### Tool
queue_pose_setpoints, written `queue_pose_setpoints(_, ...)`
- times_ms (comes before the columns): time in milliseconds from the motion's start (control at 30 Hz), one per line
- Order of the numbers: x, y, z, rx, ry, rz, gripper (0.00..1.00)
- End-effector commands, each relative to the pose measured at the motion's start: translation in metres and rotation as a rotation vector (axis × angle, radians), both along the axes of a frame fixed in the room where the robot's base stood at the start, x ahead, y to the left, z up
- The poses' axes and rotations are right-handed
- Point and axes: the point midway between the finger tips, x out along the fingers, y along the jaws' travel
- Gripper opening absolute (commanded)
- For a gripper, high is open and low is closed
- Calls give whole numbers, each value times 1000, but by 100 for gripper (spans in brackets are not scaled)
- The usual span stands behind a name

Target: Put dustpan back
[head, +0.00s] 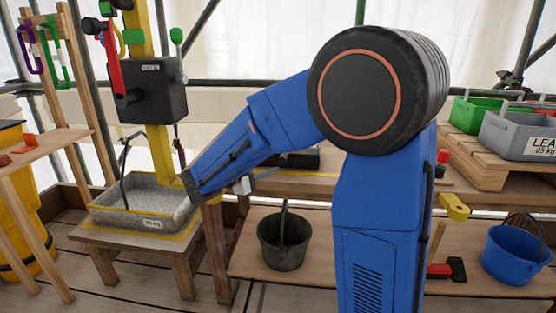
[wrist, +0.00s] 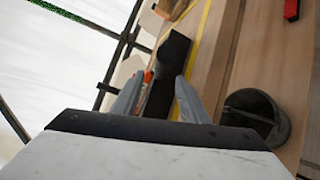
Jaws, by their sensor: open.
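A dark, flat-looking object (head: 300,158) lies on the workbench behind my arm and is partly hidden by it. It may be the dustpan, but I cannot tell for sure. In the wrist view a long black shape (wrist: 174,52), likely the same object, lies ahead and shows between my fingers. My gripper (wrist: 159,78) is open, with a grey finger on each side of that shape in the picture. I cannot tell whether the fingers touch it. In the head view my gripper (head: 258,180) is small, at the bench's front edge.
A dark bucket (head: 283,245) stands on the lower shelf, also in the wrist view (wrist: 262,102). A grey tray (head: 145,220) stands on a stand at left, below a black block (head: 150,92). A blue bucket (head: 515,258) and a red-and-black tool (head: 442,271) are at right.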

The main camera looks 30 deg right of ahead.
Motion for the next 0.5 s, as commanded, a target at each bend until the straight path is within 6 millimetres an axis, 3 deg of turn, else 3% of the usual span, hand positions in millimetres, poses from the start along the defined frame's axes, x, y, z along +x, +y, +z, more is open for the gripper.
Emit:
queue_pose_setpoints(200,-11,28,4,0,0,3,40)
queue_pose_setpoints(500,-17,42,6,0,0,1,40)
